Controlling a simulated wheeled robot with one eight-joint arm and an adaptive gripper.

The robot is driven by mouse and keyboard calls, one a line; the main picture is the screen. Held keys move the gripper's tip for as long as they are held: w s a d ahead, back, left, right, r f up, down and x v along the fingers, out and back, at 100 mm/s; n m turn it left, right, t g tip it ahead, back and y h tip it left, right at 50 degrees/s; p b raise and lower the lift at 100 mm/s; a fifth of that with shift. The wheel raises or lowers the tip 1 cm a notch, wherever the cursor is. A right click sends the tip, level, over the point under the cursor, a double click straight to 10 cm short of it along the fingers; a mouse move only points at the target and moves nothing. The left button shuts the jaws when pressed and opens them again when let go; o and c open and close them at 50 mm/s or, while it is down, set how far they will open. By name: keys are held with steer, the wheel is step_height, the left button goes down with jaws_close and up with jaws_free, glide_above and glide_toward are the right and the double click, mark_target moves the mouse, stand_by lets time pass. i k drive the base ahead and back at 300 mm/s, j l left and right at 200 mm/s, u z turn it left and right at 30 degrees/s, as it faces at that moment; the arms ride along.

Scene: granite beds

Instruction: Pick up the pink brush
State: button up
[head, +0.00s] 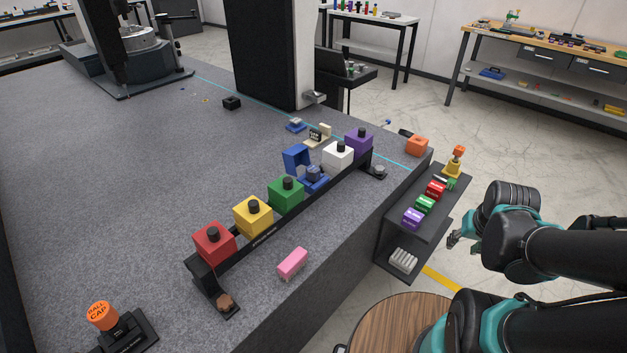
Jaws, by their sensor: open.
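The pink brush (292,262) is a small pink block lying on the grey granite bed (140,180), near its front edge. It sits in front of the black rail of coloured blocks and apart from it. My gripper (462,241) is at the right, beyond the edge of the bed and beside the small side shelf. It is open and well to the right of the brush. My arm hides part of it, and I see nothing held.
A black rail (262,238) carries red, yellow, green, white and purple blocks behind the brush. The side shelf (402,222) holds small coloured boxes. A round wooden top (398,325) stands below the bed edge.

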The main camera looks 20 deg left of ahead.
mark_target(294, 261)
steer(key=u, duration=1.55)
steer(key=z, duration=0.45)
